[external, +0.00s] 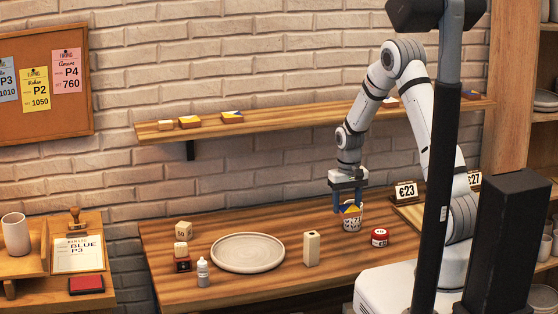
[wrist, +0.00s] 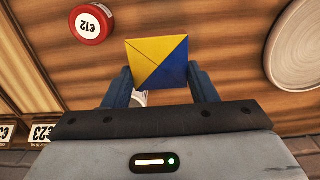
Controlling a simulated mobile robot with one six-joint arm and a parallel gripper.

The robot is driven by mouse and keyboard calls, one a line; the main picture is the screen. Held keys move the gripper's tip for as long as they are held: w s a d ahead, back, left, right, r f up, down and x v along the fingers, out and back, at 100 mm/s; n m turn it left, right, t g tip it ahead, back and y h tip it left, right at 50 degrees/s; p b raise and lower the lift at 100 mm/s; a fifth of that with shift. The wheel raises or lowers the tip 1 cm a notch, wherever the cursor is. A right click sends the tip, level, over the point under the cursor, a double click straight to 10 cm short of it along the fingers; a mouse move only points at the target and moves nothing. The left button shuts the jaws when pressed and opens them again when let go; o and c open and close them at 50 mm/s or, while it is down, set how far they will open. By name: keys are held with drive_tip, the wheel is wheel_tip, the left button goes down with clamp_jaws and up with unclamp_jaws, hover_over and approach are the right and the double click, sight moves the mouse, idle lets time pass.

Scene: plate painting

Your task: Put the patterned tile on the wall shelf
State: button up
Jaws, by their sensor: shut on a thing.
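My gripper (external: 348,192) points down over the wooden worktable at its right half. It is shut on the patterned tile (wrist: 158,62), a square of yellow and blue triangles, which sits between the two fingers in the wrist view. In the external view the tile (external: 350,209) shows just below the fingers, in front of a patterned cup (external: 352,222); I cannot tell whether it touches the cup. The wall shelf (external: 290,118) is a wooden board on the brick wall, above and behind the gripper. Two tiles (external: 232,117) (external: 189,122) and a pale block (external: 165,125) sit on its left part.
The worktable holds a round plate (external: 247,253), a cream block (external: 311,249), a red-and-white round tin (external: 380,237), a small bottle (external: 203,271) and stacked cubes (external: 182,250). A price card (external: 405,190) stands at right. The shelf's middle looks bare; my arm hides part of its right.

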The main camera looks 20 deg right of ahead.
drive_tip(key=w+a+f+b, duration=0.1)
drive_tip(key=w+a+b, duration=0.25)
drive_tip(key=a, duration=0.55)
drive_tip(key=shift+s+f+p, duration=0.15)
drive_tip(key=shift+f+p, duration=0.2)
drive_tip(key=shift+f, duration=2.05)
drive_tip(key=shift+s+f+p, duration=0.1)
drive_tip(key=shift+f+p, duration=0.25)
drive_tip(key=shift+f, duration=2)
drive_tip(key=o, duration=1)
